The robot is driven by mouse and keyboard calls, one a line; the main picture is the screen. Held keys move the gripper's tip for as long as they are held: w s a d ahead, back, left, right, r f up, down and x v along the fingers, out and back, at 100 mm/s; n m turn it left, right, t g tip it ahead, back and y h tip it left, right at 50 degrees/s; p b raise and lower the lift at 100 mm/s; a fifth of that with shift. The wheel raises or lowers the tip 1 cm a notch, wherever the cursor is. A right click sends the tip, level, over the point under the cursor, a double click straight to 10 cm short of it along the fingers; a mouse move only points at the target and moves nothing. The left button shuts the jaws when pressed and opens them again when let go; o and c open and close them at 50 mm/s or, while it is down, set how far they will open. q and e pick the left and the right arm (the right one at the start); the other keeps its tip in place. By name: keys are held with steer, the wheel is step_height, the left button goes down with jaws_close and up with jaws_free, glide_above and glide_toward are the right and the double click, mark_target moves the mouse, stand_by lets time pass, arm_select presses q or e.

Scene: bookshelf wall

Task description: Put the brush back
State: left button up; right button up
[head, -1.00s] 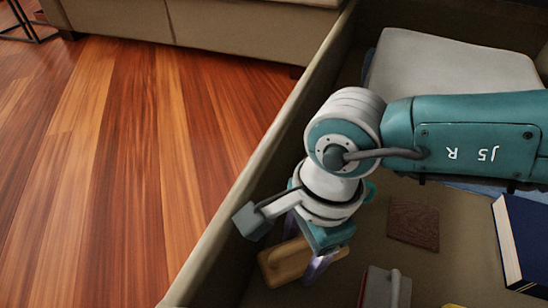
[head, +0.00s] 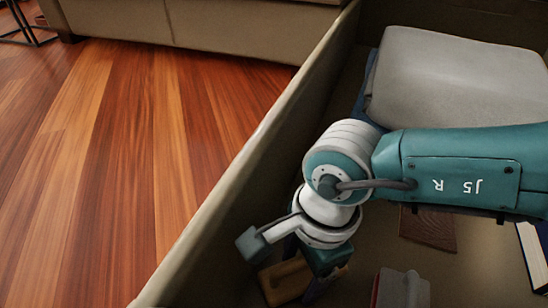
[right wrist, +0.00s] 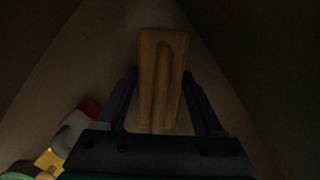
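The brush (head: 287,281), a wooden block with a grooved top, is at the left side of a wide tan box. My right gripper (head: 303,278) is down over it, pointing into the box. In the right wrist view the brush (right wrist: 162,75) lies between the two dark purple fingers of the right gripper (right wrist: 161,72). The underside of the brush is hidden. My left gripper is not in view.
The box's left wall (head: 235,190) rises close beside the right gripper. A grey object (head: 403,290), a brown flat piece (head: 430,228), a book (head: 535,262) and a grey cushion (head: 450,80) lie inside the box. Open wooden floor (head: 110,170) is to the left.

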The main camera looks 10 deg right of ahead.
steer(key=o, duration=0.3)
steer(key=shift+o, duration=0.2)
steer(key=shift+r, duration=0.1)
steer(key=r+p, duration=0.3)
steer(key=d+r+p, duration=0.1)
steer(key=r+p, duration=0.2)
steer(key=r, duration=0.1)
steer(key=r+p, duration=0.3)
steer(key=r, duration=0.1)
steer(key=shift+w+d, duration=0.1)
steer(key=shift+d, duration=0.05)
steer(key=shift+r+p, duration=0.55)
steer(key=shift+p, duration=0.1)
